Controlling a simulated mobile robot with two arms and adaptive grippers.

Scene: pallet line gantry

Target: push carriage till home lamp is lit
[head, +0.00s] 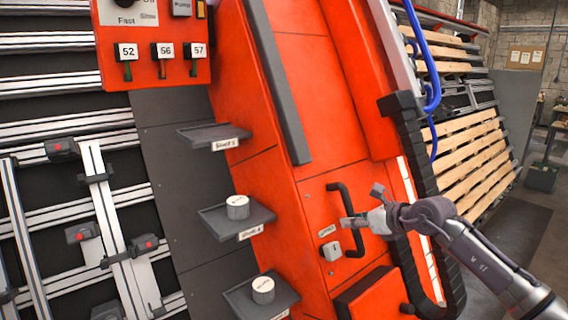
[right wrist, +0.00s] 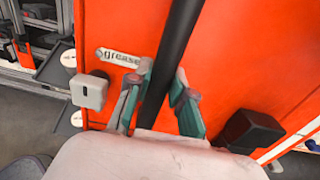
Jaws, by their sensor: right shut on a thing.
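The orange carriage (head: 300,90) is a tall, tilted-looking panel in the middle of the head view. A black bar handle (head: 346,200) is fixed on its lower right face. My right gripper (head: 354,223) is at the handle. In the right wrist view, the green-padded fingers of my right gripper (right wrist: 160,102) stand on both sides of the black bar (right wrist: 181,40) and are shut on it. I cannot pick out a home lamp or tell whether one is lit. My left gripper is not in view.
A small grey box (head: 331,251) sits beside the handle, under a label reading "grease" (right wrist: 118,57). A black cable chain (head: 418,170) hangs at right. Wooden slats (head: 470,150) stand behind.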

